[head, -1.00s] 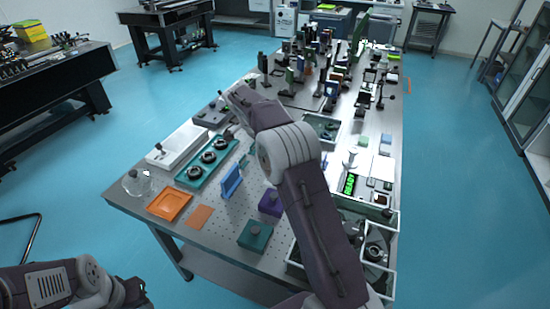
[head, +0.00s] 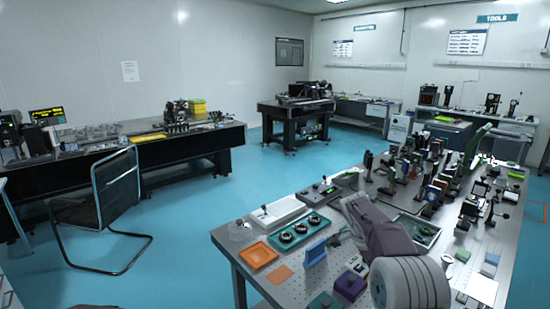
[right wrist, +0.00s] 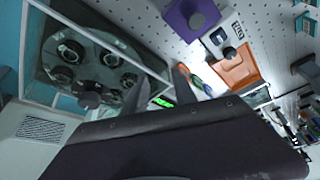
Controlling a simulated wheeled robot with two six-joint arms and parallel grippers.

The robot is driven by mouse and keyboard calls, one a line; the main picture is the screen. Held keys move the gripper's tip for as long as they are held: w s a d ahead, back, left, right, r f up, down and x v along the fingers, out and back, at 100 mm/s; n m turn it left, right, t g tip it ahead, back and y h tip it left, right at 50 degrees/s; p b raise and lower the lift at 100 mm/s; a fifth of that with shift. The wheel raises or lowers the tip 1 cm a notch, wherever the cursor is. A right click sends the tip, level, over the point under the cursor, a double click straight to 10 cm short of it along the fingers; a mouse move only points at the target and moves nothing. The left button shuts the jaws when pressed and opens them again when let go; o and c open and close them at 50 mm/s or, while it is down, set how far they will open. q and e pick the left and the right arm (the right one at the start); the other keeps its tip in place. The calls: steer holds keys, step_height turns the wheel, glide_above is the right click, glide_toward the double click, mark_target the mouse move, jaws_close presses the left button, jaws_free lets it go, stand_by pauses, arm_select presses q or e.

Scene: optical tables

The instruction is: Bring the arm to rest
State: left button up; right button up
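My right arm (head: 385,245) comes in at the lower right of the head view and reaches over the near part of the optical table (head: 232,250). Its fingertips are hard to make out in that view. In the right wrist view my right gripper (right wrist: 158,94) shows two grey fingers standing apart with nothing between them, so it is open and empty. A dark arm link fills the bottom of that view. My left gripper is not in view.
A purple block (head: 350,285), a blue upright panel (head: 314,252) and an orange tray (head: 258,255) stand near the arm. A chair (head: 115,200) stands left; blue floor lies open between the tables.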

step_height(320, 180, up, 5)
steer(key=s+a+f+n+y, duration=0.25)
steer(key=s+a, duration=0.25)
steer(key=s, duration=0.5)
steer(key=s+a+f+n+y, duration=0.1)
steer(key=s+a+f+n, duration=0.2)
steer(key=s+f+n, duration=0.2)
steer(key=s+a+f+n+y+p, duration=0.1)
steer(key=s+a+f+n, duration=0.2)
steer(key=s+n, duration=0.6)
step_height(320, 180, down, 2)
steer(key=shift+s+f+t, duration=0.15)
steer(key=shift+s+t, duration=0.1)
steer(key=shift+t, duration=0.05)
steer(key=shift+a, duration=0.1)
